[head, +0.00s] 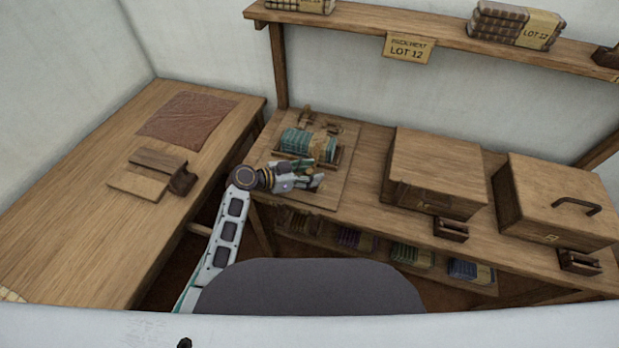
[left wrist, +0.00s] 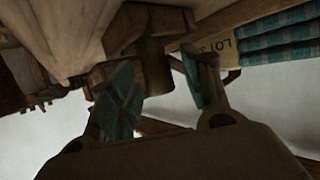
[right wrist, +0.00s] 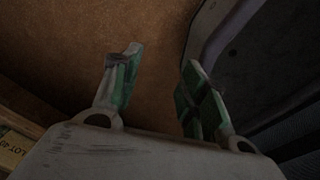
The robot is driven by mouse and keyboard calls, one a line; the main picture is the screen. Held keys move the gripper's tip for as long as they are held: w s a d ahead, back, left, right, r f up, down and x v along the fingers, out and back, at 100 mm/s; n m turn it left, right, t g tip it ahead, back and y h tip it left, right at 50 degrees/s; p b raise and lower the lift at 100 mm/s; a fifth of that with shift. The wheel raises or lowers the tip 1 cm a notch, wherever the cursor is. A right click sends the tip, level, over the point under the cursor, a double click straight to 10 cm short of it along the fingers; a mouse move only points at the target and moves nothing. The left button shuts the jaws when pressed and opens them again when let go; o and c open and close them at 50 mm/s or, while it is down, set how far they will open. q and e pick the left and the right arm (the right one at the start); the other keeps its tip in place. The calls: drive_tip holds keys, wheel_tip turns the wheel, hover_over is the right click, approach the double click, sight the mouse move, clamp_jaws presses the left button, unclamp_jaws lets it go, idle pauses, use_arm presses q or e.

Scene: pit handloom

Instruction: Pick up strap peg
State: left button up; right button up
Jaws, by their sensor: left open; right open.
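My left gripper (head: 312,181) is open at the front of a wooden press board (head: 305,196) that carries a teal cloth bundle (head: 308,143). In the left wrist view a short wooden peg (left wrist: 153,68) lies between the left gripper's two fingers (left wrist: 160,88), with a gap on both sides. A wooden block (left wrist: 148,24) adjoins it; I take the short piece for the strap peg. In the head view the peg is hidden or too small to tell. My right gripper (right wrist: 160,65) is open and empty over brown floor, seen only in the right wrist view.
Two wooden boxes (head: 436,165) (head: 560,195) stand right of the press board on the bench. Several cloth bundles (head: 412,256) lie on the shelf below. A side table (head: 70,215) at left holds a brown cloth (head: 188,117) and wooden pieces (head: 158,160). A wall shelf (head: 400,22) runs above.

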sight(310, 171)
use_arm(q)
drive_tip(key=c, duration=0.9)
drive_tip(key=shift+c, duration=0.2)
drive_tip(key=shift+r, duration=5)
